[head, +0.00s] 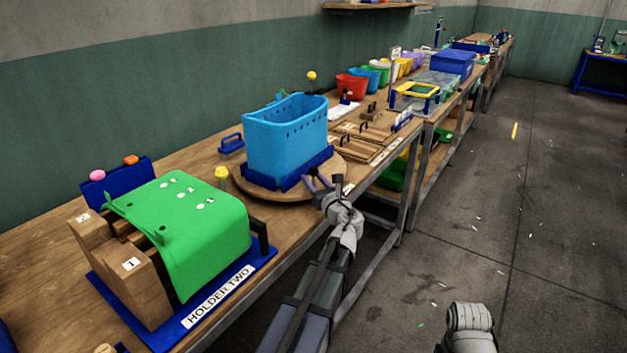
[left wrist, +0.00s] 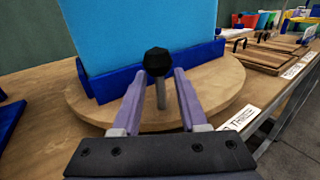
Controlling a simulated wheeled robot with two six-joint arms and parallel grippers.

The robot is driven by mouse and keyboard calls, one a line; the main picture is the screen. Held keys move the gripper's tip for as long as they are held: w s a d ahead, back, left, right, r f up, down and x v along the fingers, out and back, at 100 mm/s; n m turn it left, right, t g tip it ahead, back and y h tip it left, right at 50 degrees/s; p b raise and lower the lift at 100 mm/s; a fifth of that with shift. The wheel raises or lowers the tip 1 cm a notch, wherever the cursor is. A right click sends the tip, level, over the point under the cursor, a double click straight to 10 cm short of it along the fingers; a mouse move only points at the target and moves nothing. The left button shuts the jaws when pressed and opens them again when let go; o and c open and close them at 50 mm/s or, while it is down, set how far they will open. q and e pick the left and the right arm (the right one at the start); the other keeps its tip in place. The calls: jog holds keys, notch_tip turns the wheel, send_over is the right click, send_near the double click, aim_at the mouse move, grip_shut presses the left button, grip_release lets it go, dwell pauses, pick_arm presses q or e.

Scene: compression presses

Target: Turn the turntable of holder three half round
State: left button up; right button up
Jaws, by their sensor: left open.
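The turntable (head: 262,192) is a round wooden disc on the bench. A blue bin (head: 285,138) stands upright on it in a dark blue cradle (head: 305,170). In the left wrist view the turntable (left wrist: 90,110) carries a black faceted knob (left wrist: 158,62) on a grey post near its front edge. My left gripper (head: 318,180) is open at the turntable's front edge. In the left wrist view its fingers (left wrist: 159,76) appear on either side of the post; contact cannot be told. A label reading "THREE" (left wrist: 241,118) is partly hidden. My right gripper is out of view.
Holder two (head: 215,311), with a green curved cover (head: 185,230) on wooden blocks, stands to the left. A yellow-topped peg (head: 221,174) is close to the turntable's left. Wooden boards (head: 365,143) lie to the right.

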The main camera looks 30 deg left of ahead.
pick_arm(q)
jog(key=shift+a, duration=0.1)
grip_shut()
dwell(0.3)
jog(key=shift+w, duration=0.1)
dwell(1.1)
